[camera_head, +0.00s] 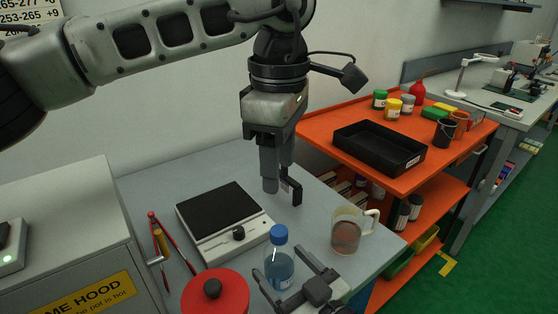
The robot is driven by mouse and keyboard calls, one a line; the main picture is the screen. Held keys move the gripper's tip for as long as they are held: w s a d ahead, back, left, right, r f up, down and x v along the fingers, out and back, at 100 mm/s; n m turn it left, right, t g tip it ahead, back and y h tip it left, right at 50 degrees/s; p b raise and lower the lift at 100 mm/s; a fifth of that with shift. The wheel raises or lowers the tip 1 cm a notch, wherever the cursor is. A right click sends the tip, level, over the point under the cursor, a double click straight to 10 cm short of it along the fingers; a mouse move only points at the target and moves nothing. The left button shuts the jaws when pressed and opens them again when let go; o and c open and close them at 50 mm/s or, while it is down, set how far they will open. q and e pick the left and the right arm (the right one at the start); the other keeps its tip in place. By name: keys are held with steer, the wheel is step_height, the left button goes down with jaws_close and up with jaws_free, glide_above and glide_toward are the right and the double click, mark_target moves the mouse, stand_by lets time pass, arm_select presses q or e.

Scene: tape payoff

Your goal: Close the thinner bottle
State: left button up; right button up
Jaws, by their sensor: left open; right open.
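A clear bottle (279,270) with a blue cap (279,234) stands upright on the grey table. The cap sits at its top; I cannot tell how tightly. My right gripper (281,267) is open at the bottom of the view, its fingertips on either side of the bottle's lower body. I cannot tell whether they touch it. My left gripper (283,190) points down, open and empty, above and beyond the cap. No second bottle shows on this table to compare thickness. The bottle's base is partly hidden by my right gripper.
A red-lidded pot (215,295) is close left of the bottle, and a mug of brown liquid (346,236) is to its right. A white device with a black plate (222,220) and red tongs (172,238) lie left. An orange cart (440,150) holds a black tray (379,149).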

steer(key=b+v, duration=0.1)
steer(key=v, duration=1.4)
steer(key=shift+s+b, duration=0.25)
steer(key=shift+b, duration=0.05)
steer(key=shift+d, duration=0.15)
